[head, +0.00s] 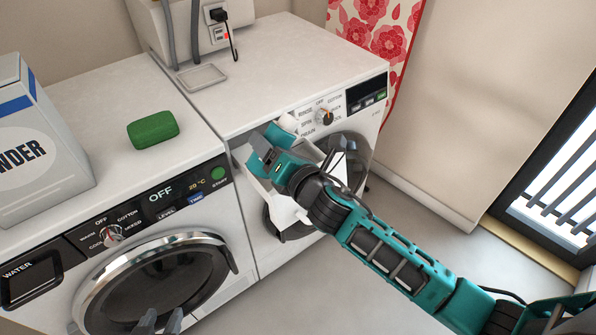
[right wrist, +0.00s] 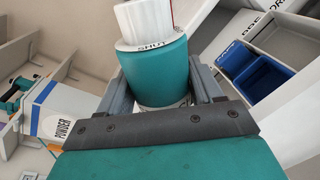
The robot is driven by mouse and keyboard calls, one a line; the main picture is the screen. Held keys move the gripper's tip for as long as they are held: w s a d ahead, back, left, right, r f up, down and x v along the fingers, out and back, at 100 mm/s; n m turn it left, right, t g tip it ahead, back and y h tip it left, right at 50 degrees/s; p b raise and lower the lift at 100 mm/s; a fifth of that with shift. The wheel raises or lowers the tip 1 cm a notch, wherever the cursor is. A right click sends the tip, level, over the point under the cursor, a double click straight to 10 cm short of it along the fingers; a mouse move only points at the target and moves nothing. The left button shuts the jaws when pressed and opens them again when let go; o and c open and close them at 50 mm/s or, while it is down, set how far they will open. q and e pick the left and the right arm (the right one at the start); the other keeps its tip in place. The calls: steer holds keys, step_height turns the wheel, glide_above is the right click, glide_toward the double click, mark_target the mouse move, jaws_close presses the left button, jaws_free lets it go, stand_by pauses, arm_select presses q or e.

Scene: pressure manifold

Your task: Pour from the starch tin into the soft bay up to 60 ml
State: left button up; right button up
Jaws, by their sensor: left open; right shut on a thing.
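The starch tin (right wrist: 157,75) is teal with a white ribbed cap, and lettering that seems to read SHUT shows below the cap. My right gripper (right wrist: 163,92) is shut on its body, with a grey finger on each side. In the head view, my right gripper (head: 264,152) is over the opened white drawer (head: 262,193) of the right machine, and the tin's white cap (head: 288,123) shows just behind it. The drawer's bays are mostly hidden there, and I cannot tell which is the soft bay. My left gripper (head: 160,321) is open and empty at the bottom edge.
In the right wrist view, blue compartments (right wrist: 262,76) sit in a pale tray at the right, and a POWDER box (right wrist: 55,115) is at the left. A green block (head: 153,129) and a large white box (head: 35,140) stand on the left machine. A small tray (head: 203,77) lies behind.

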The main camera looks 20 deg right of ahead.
steer(key=shift+f+m+b, duration=0.15)
steer(key=shift+m+b, duration=0.15)
steer(key=shift+m, duration=0.6)
stand_by(2.0)
steer(key=shift+m+g, duration=0.3)
steer(key=shift+m, duration=0.5)
stand_by(1.7)
steer(key=shift+f+m+y+b, duration=0.25)
steer(key=shift+m+y+b, duration=0.15)
steer(key=shift+b, duration=0.05)
stand_by(1.2)
steer(key=shift+r+n+p, duration=0.55)
steer(key=shift+n+p, duration=0.05)
steer(key=shift+p, duration=0.1)
steer(key=shift+f+n+h, duration=0.3)
steer(key=shift+n, duration=0.4)
steer(key=shift+r+n, duration=0.1)
steer(key=shift+n, duration=0.3)
